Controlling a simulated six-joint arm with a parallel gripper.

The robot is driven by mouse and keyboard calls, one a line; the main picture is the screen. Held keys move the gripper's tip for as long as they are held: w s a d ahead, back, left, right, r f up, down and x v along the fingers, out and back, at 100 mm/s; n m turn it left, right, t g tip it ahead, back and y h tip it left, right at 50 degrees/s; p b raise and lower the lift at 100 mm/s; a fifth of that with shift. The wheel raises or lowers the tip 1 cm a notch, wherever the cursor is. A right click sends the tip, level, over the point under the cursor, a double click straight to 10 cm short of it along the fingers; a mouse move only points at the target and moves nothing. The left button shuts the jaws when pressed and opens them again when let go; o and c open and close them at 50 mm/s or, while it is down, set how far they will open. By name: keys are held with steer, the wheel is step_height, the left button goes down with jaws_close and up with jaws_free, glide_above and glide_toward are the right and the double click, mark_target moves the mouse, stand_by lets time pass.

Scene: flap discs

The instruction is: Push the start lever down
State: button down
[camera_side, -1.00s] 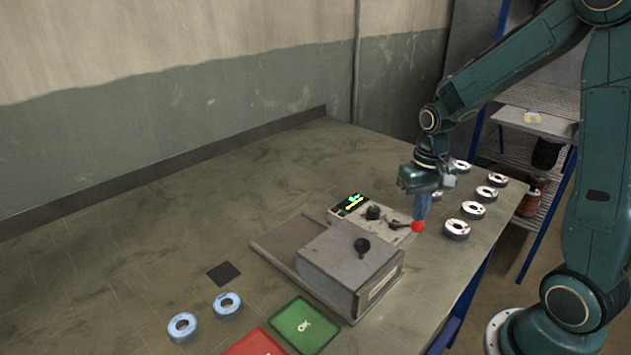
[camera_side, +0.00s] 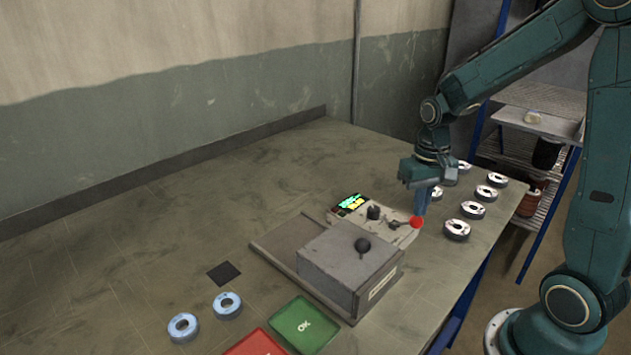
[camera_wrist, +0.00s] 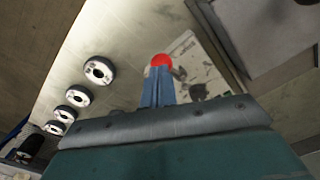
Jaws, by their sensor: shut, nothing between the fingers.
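The start lever is a short dark arm with a red ball knob (camera_side: 416,222) at the right end of a pale control panel (camera_side: 372,222) on the table. The panel also bears a dark knob (camera_side: 373,212) and a lit display (camera_side: 352,203). My gripper (camera_side: 421,212) points down with its blue fingers shut and empty, right at the red knob. In the wrist view the red knob (camera_wrist: 161,61) shows just beyond the blue fingertips (camera_wrist: 158,77). Whether the fingers touch the knob, I cannot tell.
A grey box machine with a black knob (camera_side: 348,265) stands in front of the panel. White-and-black discs (camera_side: 472,210) lie to the right. Two blue rings (camera_side: 183,327), a green OK mat (camera_side: 304,325) and a red mat (camera_side: 255,343) lie at the front. The table's left is clear.

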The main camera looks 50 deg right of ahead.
step_height(320, 180, up, 7)
steer(key=shift+f, duration=0.15)
stand_by(0.5)
stand_by(0.8)
